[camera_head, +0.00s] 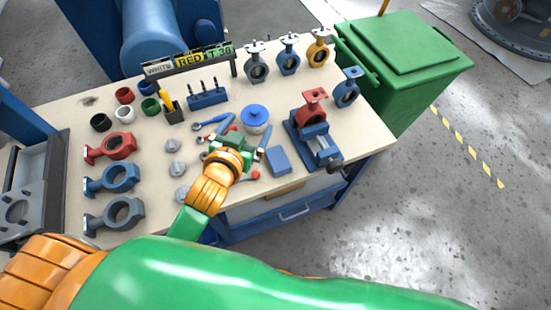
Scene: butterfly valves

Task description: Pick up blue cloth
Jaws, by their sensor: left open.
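A blue rectangular piece, which looks like the folded blue cloth (279,161), lies flat near the front edge of the workbench, left of the vise. My left gripper (236,137) is over the bench, to the left of the cloth and apart from it. It is open, and its fingers are small and partly hidden by the orange and green wrist. I see nothing held in it. My right gripper is not in view.
A blue vise (318,145) with a red valve part stands right of the cloth. Hand tools lie around my gripper. Several valve bodies (120,179) line the bench's left side. A green bin (405,65) stands at right.

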